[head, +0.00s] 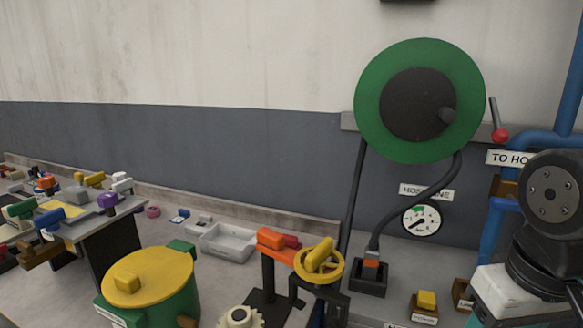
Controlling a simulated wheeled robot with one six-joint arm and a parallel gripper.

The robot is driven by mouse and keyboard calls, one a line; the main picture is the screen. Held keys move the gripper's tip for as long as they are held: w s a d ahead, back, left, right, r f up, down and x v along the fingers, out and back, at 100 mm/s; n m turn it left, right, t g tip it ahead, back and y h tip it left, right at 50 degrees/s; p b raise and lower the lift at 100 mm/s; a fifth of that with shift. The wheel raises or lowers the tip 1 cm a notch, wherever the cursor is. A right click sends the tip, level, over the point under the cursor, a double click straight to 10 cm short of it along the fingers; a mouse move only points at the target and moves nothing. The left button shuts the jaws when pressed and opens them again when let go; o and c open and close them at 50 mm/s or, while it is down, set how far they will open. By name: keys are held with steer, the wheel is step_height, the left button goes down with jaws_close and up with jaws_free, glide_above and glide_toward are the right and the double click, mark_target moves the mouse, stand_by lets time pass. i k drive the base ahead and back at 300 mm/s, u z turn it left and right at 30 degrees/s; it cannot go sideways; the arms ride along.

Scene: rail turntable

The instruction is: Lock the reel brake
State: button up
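My gripper is not in the head view. Dark links of my arm show at the right edge.
A dark hose (420,196) hangs from the reel to a block (370,275), past a gauge (421,220). Blue pipes (490,235) stand at right. A yellow-topped green drum (148,276), orange fixture (272,239), yellow handwheel (319,262), grey tray (229,242) and cluttered side table (125,207) fill the front.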

mark_target(500, 136)
steer(key=k, duration=0.5)
steer(key=u, duration=2)
steer(key=k, duration=0.85)
steer(key=z, duration=1.75)
